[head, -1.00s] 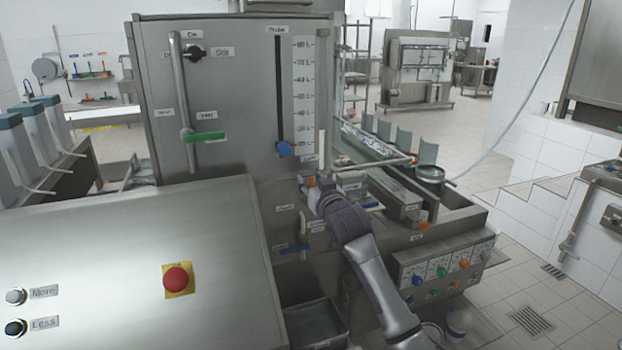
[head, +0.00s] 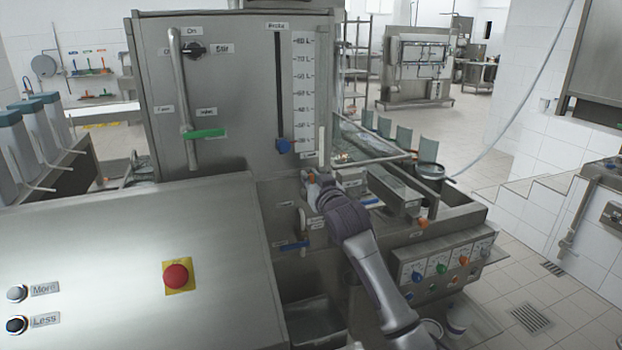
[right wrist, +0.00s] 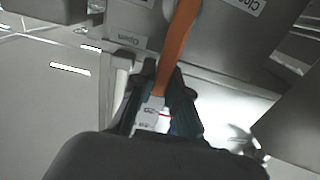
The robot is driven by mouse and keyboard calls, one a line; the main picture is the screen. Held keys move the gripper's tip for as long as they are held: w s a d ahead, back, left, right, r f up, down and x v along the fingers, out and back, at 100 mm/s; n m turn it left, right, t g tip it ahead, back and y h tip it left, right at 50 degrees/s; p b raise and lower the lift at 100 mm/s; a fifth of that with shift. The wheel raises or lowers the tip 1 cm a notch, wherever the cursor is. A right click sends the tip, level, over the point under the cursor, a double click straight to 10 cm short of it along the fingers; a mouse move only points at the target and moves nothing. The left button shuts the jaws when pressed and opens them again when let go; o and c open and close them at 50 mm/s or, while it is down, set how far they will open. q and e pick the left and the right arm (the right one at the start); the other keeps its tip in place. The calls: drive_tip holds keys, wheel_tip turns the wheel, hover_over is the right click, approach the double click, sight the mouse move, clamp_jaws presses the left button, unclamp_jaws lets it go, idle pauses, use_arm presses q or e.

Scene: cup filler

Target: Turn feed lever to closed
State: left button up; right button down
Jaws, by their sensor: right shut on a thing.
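The orange feed lever (right wrist: 175,45) runs down from the top in the right wrist view. Its lower end is between the fingers of my right gripper (right wrist: 163,92), which is shut on it. An "Open" label (right wrist: 128,40) shows left of the lever and a "Closed" label (right wrist: 247,6) to its right, both upside down. The lever lies between the two labels. In the head view my right gripper (head: 312,185) is at the machine's front, below the measuring scale; only a bit of orange shows there. My left gripper is not in view.
A green lever (head: 206,134) and a blue slider knob (head: 284,146) are on the steel cabinet above left. A blue lever (head: 294,245) sits lower left of my gripper. A red button (head: 176,276) is on the front panel. A valve panel (head: 447,268) stands at right.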

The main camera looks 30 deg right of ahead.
drive_tip(key=shift+a, duration=0.15)
drive_tip(key=n, duration=0.1)
drive_tip(key=a+n+p, duration=0.1)
drive_tip(key=a+n, duration=0.1)
drive_tip(key=n, duration=0.1)
drive_tip(key=shift+w+f+p, duration=0.15)
drive_tip(key=shift+w+p, duration=0.1)
drive_tip(key=shift+p, duration=0.05)
drive_tip(key=n, duration=0.1)
drive_tip(key=a+f+n, duration=0.1)
drive_tip(key=n, duration=0.1)
drive_tip(key=a+n, duration=0.1)
drive_tip(key=shift+w+f+n+p, duration=0.2)
drive_tip(key=shift+w+n+p, duration=0.1)
drive_tip(key=shift+p, duration=0.1)
drive_tip(key=f+n, duration=0.1)
drive_tip(key=n, duration=0.1)
drive_tip(key=a+f+n, duration=0.1)
drive_tip(key=n, duration=0.1)
drive_tip(key=shift+w+a, duration=0.15)
drive_tip(key=shift+a, duration=0.05)
drive_tip(key=shift+a+f+n, duration=0.15)
drive_tip(key=shift+f+n, duration=0.55)
drive_tip(key=shift+n, duration=0.65)
drive_tip(key=shift+a+f+n, duration=0.15)
drive_tip(key=shift+f+n, duration=0.5)
drive_tip(key=shift+n, duration=0.7)
drive_tip(key=shift+f, duration=0.1)
